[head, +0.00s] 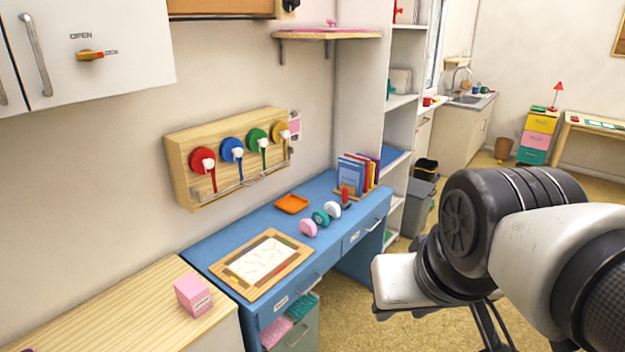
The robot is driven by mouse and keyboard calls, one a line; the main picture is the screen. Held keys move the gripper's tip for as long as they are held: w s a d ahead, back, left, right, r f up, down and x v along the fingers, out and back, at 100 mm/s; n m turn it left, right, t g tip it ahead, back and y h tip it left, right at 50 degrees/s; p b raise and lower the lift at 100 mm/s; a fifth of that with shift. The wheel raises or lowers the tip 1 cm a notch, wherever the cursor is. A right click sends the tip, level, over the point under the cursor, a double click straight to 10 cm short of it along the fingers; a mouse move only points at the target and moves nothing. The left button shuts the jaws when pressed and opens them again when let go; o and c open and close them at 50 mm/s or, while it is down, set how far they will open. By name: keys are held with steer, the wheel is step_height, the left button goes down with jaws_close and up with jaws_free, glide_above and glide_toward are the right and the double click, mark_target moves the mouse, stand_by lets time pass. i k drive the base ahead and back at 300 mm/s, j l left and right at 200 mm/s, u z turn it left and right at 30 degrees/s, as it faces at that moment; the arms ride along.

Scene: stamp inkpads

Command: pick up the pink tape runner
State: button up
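A small rounded pink item (308,228), which looks like the pink tape runner, sits on the blue desk (215,240) near its front edge. A similar teal item (320,217) and a white one (332,208) stand in a row just behind it. My arm comes in from the right, in front of the desk and apart from the pink item. Thin dark parts that look like my gripper (490,328) show below the arm at the bottom edge. Its fingertips are cut off, so I cannot tell whether it is open.
A wood-framed board (222,268) and an orange tray (291,203) lie on the desk. Upright books (352,175) stand at its far end. A pink box (193,294) sits on the wooden counter at left. A wall rack (180,165) with coloured discs hangs above.

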mark_target(307, 228)
steer(key=i+l+z, duration=0.15)
steer(key=i, duration=0.5)
steer(key=i+l+z, duration=0.15)
steer(key=i, duration=0.5)
steer(key=i+u, duration=0.3)
steer(key=u, duration=0.15)
steer(key=i+l+u, duration=0.2)
steer(key=u, duration=0.25)
steer(key=i+l+u, duration=0.25)
steer(key=u, duration=0.15)
